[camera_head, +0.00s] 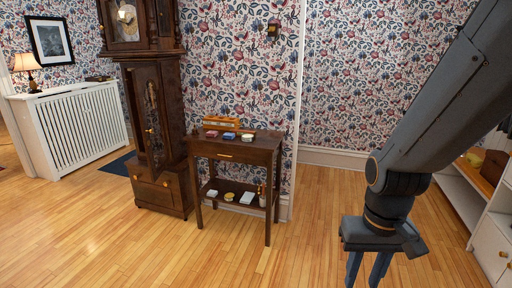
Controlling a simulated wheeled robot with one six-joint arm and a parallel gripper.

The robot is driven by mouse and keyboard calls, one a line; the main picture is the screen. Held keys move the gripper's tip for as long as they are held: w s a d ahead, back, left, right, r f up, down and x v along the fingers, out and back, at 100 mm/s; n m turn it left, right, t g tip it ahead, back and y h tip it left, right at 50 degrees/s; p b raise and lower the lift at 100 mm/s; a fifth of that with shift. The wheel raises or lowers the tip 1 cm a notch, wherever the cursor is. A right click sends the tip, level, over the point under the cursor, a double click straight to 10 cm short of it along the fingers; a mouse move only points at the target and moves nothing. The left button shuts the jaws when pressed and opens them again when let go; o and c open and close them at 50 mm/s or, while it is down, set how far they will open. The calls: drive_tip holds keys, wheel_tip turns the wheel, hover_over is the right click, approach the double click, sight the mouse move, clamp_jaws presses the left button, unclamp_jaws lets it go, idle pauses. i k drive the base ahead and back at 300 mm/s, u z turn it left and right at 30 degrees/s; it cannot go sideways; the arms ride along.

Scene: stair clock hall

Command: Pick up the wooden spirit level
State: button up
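A long orange-brown wooden block that looks like the spirit level (222,122) lies at the back left of the top of a dark wooden side table (263,145). It is small in view, so its vial cannot be made out. My gripper (366,272) hangs at the lower right, well to the right of and nearer than the table. Its two fingers point down and stand apart with nothing seen between them. The fingertips are near the picture's bottom edge.
Small blue, red and white items (248,134) lie near the block. The table's lower shelf (214,196) holds several small things. A tall clock (157,120) with an open door stands left of the table. A white shelf unit (462,195) is at right. The wooden floor in front is clear.

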sight(238, 133)
drive_tip(key=u, duration=0.4)
drive_tip(key=i, duration=3.2)
drive_tip(key=z, duration=0.15)
